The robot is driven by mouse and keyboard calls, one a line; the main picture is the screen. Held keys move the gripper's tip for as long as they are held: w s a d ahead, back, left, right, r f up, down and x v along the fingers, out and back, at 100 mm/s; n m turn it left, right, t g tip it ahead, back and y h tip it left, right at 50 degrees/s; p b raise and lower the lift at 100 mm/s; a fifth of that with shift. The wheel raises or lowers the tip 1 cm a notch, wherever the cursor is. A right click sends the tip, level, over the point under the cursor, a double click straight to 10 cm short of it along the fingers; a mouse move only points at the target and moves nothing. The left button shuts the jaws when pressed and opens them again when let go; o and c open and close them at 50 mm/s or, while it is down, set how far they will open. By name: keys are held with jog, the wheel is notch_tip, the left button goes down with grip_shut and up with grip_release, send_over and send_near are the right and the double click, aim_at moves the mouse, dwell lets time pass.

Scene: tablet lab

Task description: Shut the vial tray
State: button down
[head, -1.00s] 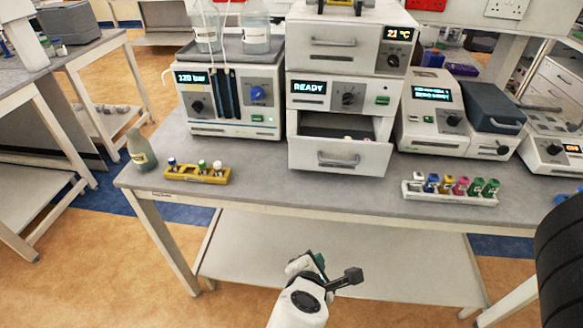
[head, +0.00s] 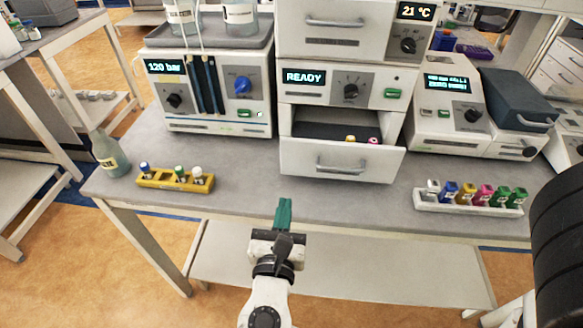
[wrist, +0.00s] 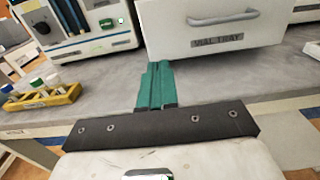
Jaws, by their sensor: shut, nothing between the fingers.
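The vial tray (head: 341,160) is a white drawer that stands pulled out below the unit reading READY. A few small coloured-capped vials (head: 350,138) show inside it. In the wrist view its front (wrist: 215,33) fills the upper right, with a grey handle and the label VIAL TRAY. My gripper (head: 284,212) has green fingers, shut and empty. It is at the bench's front edge, in front of and left of the drawer handle (head: 341,167). In the wrist view the fingertips (wrist: 155,85) point toward the drawer's lower left corner; I cannot tell the exact gap.
A yellow rack with vials (head: 176,181) lies left on the bench, beside a bottle (head: 110,153). A white rack of several coloured vials (head: 467,201) lies right. The pump unit (head: 215,95) stands left of the drawer. Bare bench top (head: 240,170) lies between.

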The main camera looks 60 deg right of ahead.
aim_at(293, 162)
jog(key=p+x, duration=0.1)
jog(key=x, duration=0.9)
jog(key=shift+w+d, duration=0.1)
jog(key=shift+d, duration=0.2)
jog(key=p+x, duration=0.1)
jog(key=x, duration=0.8)
jog(key=shift+a, duration=0.1)
